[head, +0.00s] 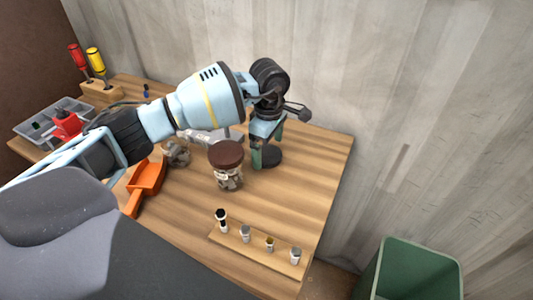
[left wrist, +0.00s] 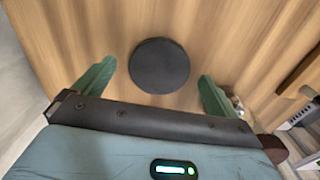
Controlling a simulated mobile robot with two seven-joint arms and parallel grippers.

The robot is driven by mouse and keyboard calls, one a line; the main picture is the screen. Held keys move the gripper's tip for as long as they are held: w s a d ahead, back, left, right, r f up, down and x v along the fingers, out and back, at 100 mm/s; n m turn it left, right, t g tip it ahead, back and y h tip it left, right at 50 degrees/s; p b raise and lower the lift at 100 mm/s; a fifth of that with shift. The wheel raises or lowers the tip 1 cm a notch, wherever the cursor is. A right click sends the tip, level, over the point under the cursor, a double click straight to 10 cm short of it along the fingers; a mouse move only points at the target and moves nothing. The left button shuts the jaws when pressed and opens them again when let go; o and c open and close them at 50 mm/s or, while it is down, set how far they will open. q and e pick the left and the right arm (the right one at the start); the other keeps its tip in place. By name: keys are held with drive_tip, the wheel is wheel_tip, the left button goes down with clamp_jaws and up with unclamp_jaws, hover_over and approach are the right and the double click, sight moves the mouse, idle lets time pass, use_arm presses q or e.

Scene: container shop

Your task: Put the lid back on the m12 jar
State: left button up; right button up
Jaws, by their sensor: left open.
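A dark, flat round lid (head: 268,157) lies on the wooden table near its back right. My left gripper (head: 268,150) points down over it with green fingers apart. In the left wrist view the lid (left wrist: 160,65) lies between the two open fingers (left wrist: 157,88), not touching either. A glass jar with a brown lid (head: 226,155) stands left of the gripper, with metal parts inside. A second jar (head: 176,153) with metal parts stands further left, and its top shows no lid. I cannot read which jar is the m12. My right gripper is out of view.
An orange scoop (head: 147,177) lies at the left. A clear divided tray (head: 45,118) and screwdrivers (head: 95,60) are at the far left. A green bin (head: 415,270) stands off the table's right side.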

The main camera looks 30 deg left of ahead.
sight(269, 154)
use_arm(q)
drive_tip(key=shift+f, duration=0.7)
drive_tip(key=c, duration=1)
drive_tip(key=shift+c, duration=0.2)
wheel_tip(269, 154, up, 10)
